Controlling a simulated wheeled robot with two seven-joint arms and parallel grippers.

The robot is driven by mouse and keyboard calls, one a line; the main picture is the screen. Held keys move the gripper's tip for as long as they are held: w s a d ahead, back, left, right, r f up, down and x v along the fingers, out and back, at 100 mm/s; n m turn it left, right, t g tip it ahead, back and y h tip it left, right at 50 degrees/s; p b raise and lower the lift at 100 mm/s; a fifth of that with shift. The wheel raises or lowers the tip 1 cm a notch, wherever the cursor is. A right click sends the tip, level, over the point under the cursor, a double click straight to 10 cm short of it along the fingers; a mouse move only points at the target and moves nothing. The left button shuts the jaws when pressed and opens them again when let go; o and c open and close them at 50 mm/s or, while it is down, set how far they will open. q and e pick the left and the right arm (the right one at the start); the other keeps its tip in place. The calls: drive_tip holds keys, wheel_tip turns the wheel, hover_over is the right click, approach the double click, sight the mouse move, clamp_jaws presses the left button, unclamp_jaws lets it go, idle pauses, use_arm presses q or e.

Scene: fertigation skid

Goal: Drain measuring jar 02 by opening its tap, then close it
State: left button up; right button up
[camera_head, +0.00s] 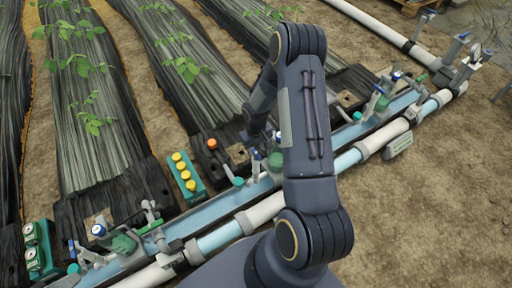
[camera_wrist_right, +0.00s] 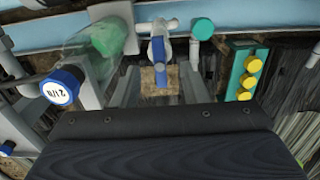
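In the right wrist view, a clear measuring jar (camera_wrist_right: 85,58) with a green end lies to the left. Its blue cap (camera_wrist_right: 62,86) has a white label that I cannot read surely. A tap with a blue handle (camera_wrist_right: 158,50) stands just ahead, between the light grey fingers of my right gripper (camera_wrist_right: 158,65). The fingers are apart, and I see no clear contact with the handle. In the head view my right gripper (camera_head: 254,142) is at the middle of the skid, partly hidden by my arm. Part of a green jar piece (camera_head: 276,160) shows beside it. My left gripper is not visible.
A green block with yellow knobs (camera_head: 186,178) stands left of the gripper, also in the wrist view (camera_wrist_right: 246,75). Other jars with blue caps stand at left (camera_head: 99,230) and right (camera_head: 397,76). A blue-white pipe (camera_head: 225,237) runs along the front. Green gauges (camera_head: 34,250) are at far left.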

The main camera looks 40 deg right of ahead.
sight(256, 153)
drive_tip(key=shift+f, duration=0.1)
drive_tip(key=shift+f+b, duration=1.9)
drive_tip(key=shift+f, duration=0.3)
clamp_jaws()
